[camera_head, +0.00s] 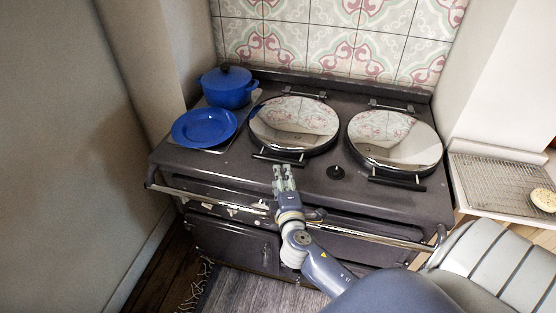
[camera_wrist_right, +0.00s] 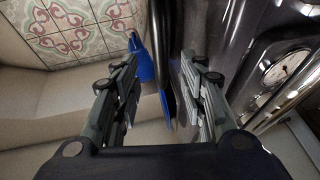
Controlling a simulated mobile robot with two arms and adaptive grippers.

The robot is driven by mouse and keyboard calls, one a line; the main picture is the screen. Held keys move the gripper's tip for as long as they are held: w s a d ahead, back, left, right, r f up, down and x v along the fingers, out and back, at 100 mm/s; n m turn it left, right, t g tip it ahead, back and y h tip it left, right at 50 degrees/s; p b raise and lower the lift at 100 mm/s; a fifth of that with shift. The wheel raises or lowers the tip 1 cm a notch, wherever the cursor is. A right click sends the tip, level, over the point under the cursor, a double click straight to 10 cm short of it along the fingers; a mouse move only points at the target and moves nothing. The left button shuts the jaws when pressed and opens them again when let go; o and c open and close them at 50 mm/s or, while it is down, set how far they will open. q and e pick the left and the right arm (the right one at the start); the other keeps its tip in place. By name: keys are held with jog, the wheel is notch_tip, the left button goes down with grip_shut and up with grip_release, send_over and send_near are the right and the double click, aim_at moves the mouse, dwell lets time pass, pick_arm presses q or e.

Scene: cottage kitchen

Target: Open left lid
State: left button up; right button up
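The left lid (camera_head: 294,122) is a round, mirror-like cover lying closed on the dark range cooker. Its dark bar handle (camera_head: 279,159) runs along its front edge. My right gripper (camera_head: 284,178) is just in front of this handle, over the cooker's front edge, with its fingers pointing toward the lid. In the wrist view the right gripper (camera_wrist_right: 162,80) has its fingers spread apart. A dark curved bar, apparently the handle, shows between them (camera_wrist_right: 165,70); I cannot tell whether it touches a finger. My left gripper is not in view.
A matching right lid (camera_head: 395,139) is closed beside it, with a small black knob (camera_head: 335,172) between the handles. A blue pot (camera_head: 227,87) and blue plate (camera_head: 204,127) stand left. A metal rail (camera_head: 375,238) crosses the cooker's front. A wire rack (camera_head: 500,185) lies right.

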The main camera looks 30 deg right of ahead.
aim_at(278, 163)
jog(key=p+x, duration=0.1)
jog(key=x, duration=0.8)
jog(key=shift+w+d+f+p, duration=0.1)
jog(key=shift+w+d+p, duration=0.15)
jog(key=shift+w+p, duration=0.05)
grip_shut()
